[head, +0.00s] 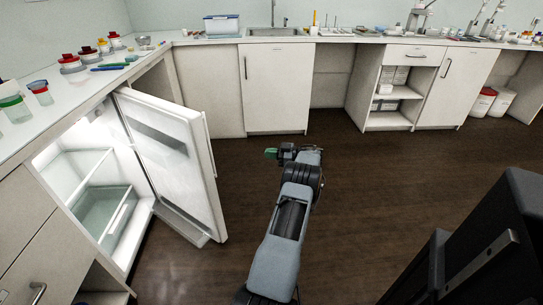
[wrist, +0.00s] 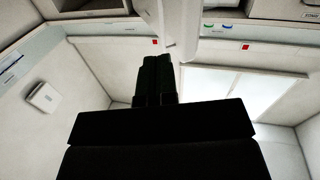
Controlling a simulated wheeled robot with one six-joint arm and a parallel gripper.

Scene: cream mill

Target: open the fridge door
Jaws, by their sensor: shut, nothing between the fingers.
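The fridge door (head: 172,160) stands wide open at the left under the counter, swung out into the room. Its inner side with a shelf bin faces the lit fridge interior (head: 80,165). A handle runs along the door's free edge (head: 207,145). My gripper (head: 270,153) is to the right of the door, apart from it, over the floor. In the wrist view my gripper (wrist: 157,62) is dark and shut, with nothing between its fingers.
The counter (head: 150,62) above the fridge holds several jars and cups. White cabinets (head: 275,90) line the back wall. A dark chair-like object (head: 490,245) stands at the lower right. The brown floor (head: 350,180) is clear around my arm.

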